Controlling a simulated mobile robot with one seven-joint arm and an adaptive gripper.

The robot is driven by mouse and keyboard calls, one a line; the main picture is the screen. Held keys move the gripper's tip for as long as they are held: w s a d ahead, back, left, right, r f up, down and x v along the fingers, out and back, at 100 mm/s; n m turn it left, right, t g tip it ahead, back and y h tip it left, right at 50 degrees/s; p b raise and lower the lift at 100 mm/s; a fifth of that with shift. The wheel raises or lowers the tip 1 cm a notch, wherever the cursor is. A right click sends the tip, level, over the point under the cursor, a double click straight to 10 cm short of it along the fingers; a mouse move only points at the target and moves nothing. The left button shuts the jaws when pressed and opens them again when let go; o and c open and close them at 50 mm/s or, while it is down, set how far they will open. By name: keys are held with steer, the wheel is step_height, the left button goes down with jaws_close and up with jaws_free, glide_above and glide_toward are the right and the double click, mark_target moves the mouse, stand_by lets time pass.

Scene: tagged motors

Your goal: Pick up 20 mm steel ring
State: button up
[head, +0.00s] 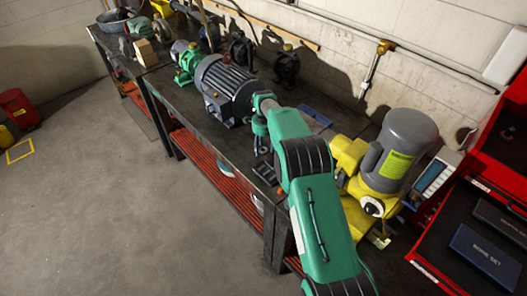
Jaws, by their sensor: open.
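My green and black arm reaches from the bottom of the head view over the dark workbench (190,110). My gripper (261,148) is at its far end, open, pointing down close above the bench top. It is just right of a grey motor (228,88) with a green pump end. A small dark slotted piece (265,172) lies on the bench just below the gripper in the picture. I cannot make out the 20 mm steel ring; it is too small to tell or hidden by my arm and gripper. No object shows clearly between the fingers.
A yellow and grey machine (385,165) stands right of my arm. A red tool chest (470,230) with an open drawer is at the far right. A blue flat item (314,117) lies behind the gripper. Dark pumps (286,66) stand near the wall. The floor at left is mostly clear.

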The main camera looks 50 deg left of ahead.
steer(key=shift+c, duration=0.5)
steer(key=c, duration=1.2)
steer(key=shift+r, duration=0.2)
steer(key=shift+r, duration=1.65)
steer(key=shift+s+d+r+b, duration=0.25)
steer(key=shift+s+d, duration=1.2)
steer(key=shift+d, duration=0.8)
steer(key=shift+s+d+r+b, duration=0.2)
steer(key=shift+s+d, duration=1.3)
steer(key=shift+d, duration=0.7)
steer(key=shift+s+d+r+b, duration=0.25)
steer(key=shift+s+d, duration=1.2)
steer(key=shift+d, duration=0.8)
